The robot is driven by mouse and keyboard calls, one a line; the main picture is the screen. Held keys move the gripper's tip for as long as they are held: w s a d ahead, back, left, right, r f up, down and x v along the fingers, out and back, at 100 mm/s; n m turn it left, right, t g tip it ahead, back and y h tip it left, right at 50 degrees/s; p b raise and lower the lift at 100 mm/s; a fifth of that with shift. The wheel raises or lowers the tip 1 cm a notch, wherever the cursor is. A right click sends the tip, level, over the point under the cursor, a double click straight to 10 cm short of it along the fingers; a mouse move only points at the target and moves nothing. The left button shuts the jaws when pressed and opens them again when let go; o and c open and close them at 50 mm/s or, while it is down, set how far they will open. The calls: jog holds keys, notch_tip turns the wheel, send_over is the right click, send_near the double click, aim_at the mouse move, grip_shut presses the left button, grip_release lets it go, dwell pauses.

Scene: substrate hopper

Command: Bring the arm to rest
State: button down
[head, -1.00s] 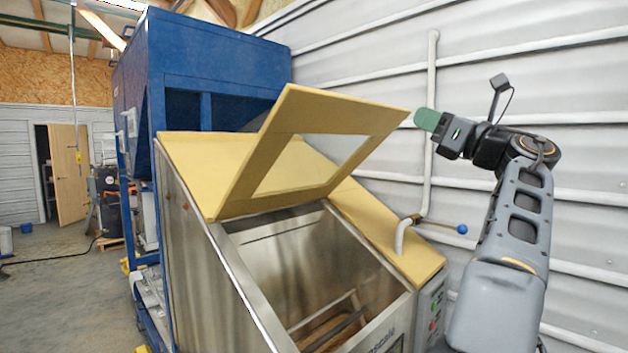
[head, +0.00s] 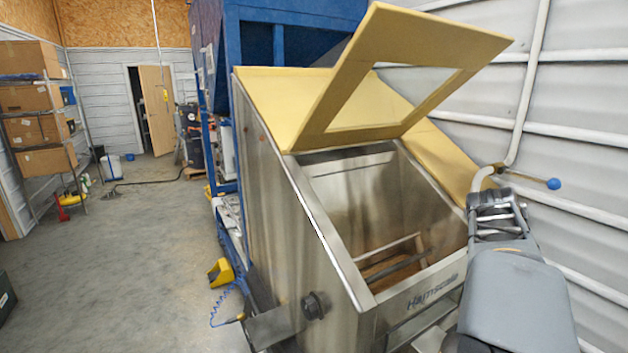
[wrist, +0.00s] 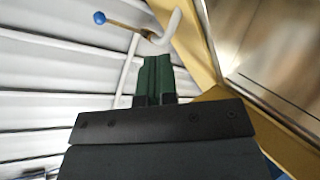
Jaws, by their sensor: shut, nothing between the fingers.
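My gripper (wrist: 156,76) shows in the wrist view, its green fingers held together with nothing between them. Beyond its fingertips there is a white pipe with a brass valve and a blue-knobbed handle (wrist: 99,18). In the head view my arm (head: 512,285) is folded at the lower right, in front of the hopper's right front corner. My gripper does not show in the head view. The steel hopper (head: 290,215) stands with its yellow-framed lid (head: 335,100) raised; a window is set in the lid.
The valve handle with its blue knob (head: 554,184) sticks out close above my arm. A white corrugated wall (head: 590,120) is on the right. A blue machine (head: 275,45) stands behind the hopper.

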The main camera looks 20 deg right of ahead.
jog(key=a+f+g+y, duration=0.1)
jog(key=a+f+y, duration=0.3)
jog(key=a+f, duration=0.55)
jog(key=a+f+g+y, duration=0.1)
jog(key=a+f+y, duration=0.4)
jog(key=a, duration=0.8)
jog(key=s+a+f+n+y, duration=0.1)
jog(key=s+a+f+n, duration=0.1)
jog(key=a, duration=0.6)
jog(key=s+a+f+n+y, duration=0.1)
jog(key=s+a+f+n, duration=0.1)
jog(key=a, duration=0.7)
jog(key=shift+s+a+f+n, duration=0.2)
jog(key=shift+f+n, duration=0.15)
jog(key=shift+n, duration=0.15)
jog(key=shift+a, duration=0.1)
